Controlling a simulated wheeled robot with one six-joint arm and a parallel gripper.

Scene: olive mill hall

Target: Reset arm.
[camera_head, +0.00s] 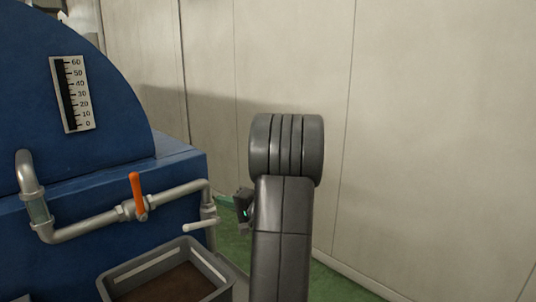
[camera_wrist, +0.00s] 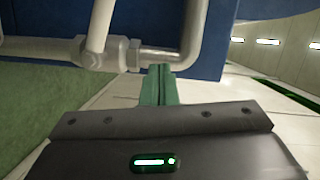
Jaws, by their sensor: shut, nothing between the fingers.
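My gripper (camera_wrist: 158,80) shows in the wrist view as two green fingers pressed together, shut and empty. The fingertips appear in front of a grey metal pipe (camera_wrist: 185,50) and a blue machine body (camera_wrist: 215,35). I cannot tell whether they touch the pipe. In the head view my dark arm rises in the middle and hides most of the gripper.
The blue machine (camera_head: 95,110) stands on the left with a number scale (camera_head: 73,94), a metal pipe (camera_head: 85,229) and an orange valve handle (camera_head: 137,192). A grey crate (camera_head: 140,263) with brown contents stands below. A pale wall (camera_head: 430,130) fills the right.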

